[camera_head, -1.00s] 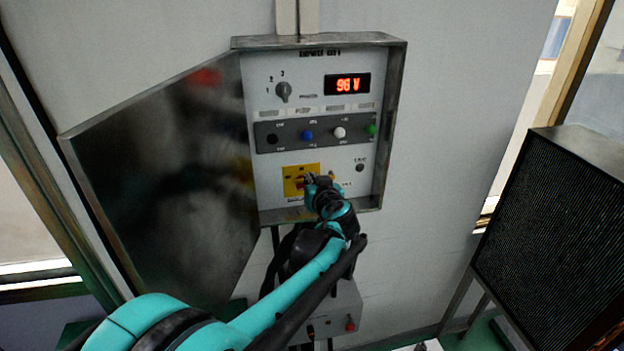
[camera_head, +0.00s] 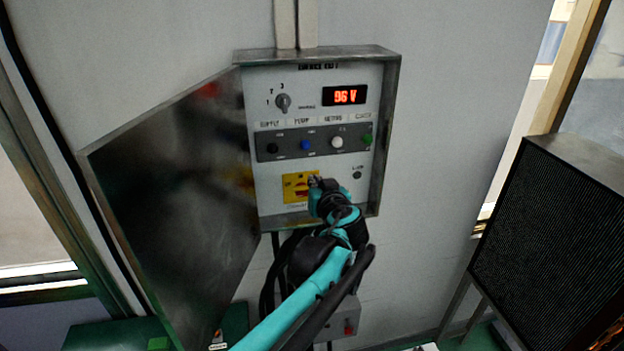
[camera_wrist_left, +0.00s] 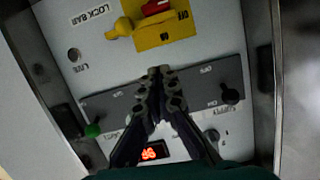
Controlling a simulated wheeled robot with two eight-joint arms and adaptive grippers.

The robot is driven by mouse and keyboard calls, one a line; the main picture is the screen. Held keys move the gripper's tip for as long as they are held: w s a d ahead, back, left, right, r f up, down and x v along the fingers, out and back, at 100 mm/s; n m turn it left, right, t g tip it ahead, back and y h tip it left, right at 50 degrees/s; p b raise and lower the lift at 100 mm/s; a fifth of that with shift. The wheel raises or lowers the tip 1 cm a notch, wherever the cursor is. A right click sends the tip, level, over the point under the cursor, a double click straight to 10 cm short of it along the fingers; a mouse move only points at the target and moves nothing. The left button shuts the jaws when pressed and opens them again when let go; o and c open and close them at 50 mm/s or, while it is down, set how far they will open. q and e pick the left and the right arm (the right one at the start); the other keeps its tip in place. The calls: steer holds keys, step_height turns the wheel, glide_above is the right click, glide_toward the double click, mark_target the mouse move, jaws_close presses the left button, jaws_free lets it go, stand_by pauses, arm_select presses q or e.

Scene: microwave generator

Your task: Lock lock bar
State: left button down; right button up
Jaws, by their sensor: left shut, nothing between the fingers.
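The lock bar (camera_wrist_left: 122,27) is a yellow knob-ended piece beside its "LOCK BAR" label in the left wrist view. Its inner end lies at the edge of a yellow plate (camera_wrist_left: 165,35) with a red rotary switch (camera_wrist_left: 150,6). In the head view the yellow plate (camera_head: 291,186) and red switch (camera_head: 301,190) show low on the panel, and my gripper and wrist hide the lock bar. My left gripper (camera_head: 314,182) is shut and empty in front of the panel. In the left wrist view its closed fingertips (camera_wrist_left: 160,72) appear apart from the lock bar.
The metal cabinet (camera_head: 388,130) has its door (camera_head: 170,200) open to the left. A display (camera_head: 345,95) reads 96 V above a row of buttons (camera_head: 305,145). A smaller box (camera_head: 350,318) hangs below. A black-fronted unit (camera_head: 555,235) stands at right.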

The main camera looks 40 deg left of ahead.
arm_select(q)
steer(key=v, duration=0.3)
steer(key=shift+s+d+r, duration=0.1)
steer(key=shift+s+d, duration=0.1)
steer(key=shift+s, duration=0.05)
stand_by(0.4)
